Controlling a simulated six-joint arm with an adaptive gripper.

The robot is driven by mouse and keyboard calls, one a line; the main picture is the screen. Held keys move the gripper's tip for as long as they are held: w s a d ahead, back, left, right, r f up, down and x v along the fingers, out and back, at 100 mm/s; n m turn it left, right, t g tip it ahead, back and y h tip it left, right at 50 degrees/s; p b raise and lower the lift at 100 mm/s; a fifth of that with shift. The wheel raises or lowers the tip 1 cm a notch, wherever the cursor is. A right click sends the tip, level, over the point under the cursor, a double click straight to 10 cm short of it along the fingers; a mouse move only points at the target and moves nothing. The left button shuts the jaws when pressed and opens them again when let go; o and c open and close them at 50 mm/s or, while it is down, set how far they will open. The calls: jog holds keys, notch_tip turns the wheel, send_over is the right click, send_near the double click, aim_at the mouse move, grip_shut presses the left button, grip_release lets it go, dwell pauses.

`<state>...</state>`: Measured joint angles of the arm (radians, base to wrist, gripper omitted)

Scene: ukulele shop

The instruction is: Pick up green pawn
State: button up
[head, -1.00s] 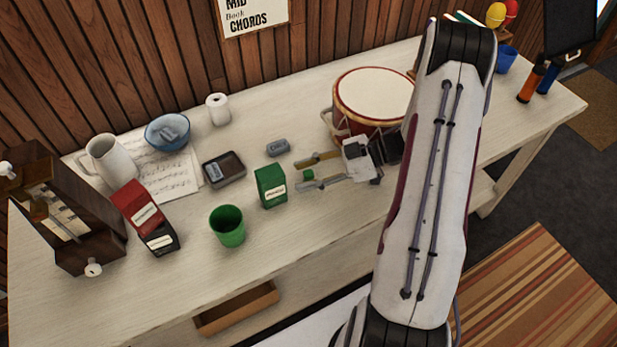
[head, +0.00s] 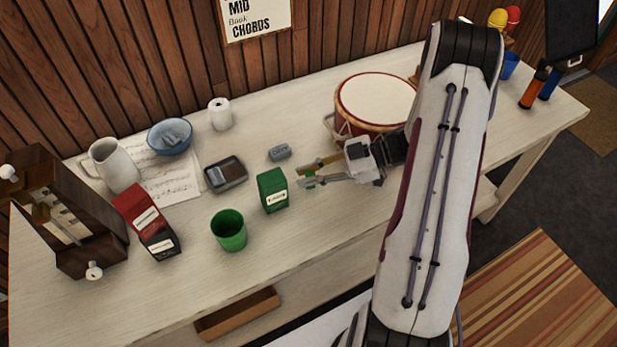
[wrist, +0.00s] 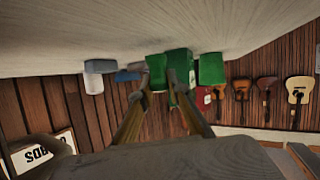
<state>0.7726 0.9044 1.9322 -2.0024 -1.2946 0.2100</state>
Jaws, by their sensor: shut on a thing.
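The green pawn (head: 310,181) is a small green piece, mostly hidden between the fingers of my gripper (head: 304,175). My gripper is shut on it, low at the table, with its fingers pointing left. In the wrist view, green shows at the fingertips (wrist: 156,88), where the pawn (wrist: 157,70) overlaps the green box behind, so its outline is hard to tell. I cannot tell whether the pawn touches the table.
A green box (head: 272,190) stands just left of the fingertips, with a green cup (head: 229,231) beyond. A grey eraser (head: 279,152) and a tin (head: 226,174) lie behind. A drum (head: 374,102) stands behind my gripper. The table front (head: 330,235) is clear.

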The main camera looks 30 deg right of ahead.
aim_at(308, 174)
jog(key=shift+r, duration=4.15)
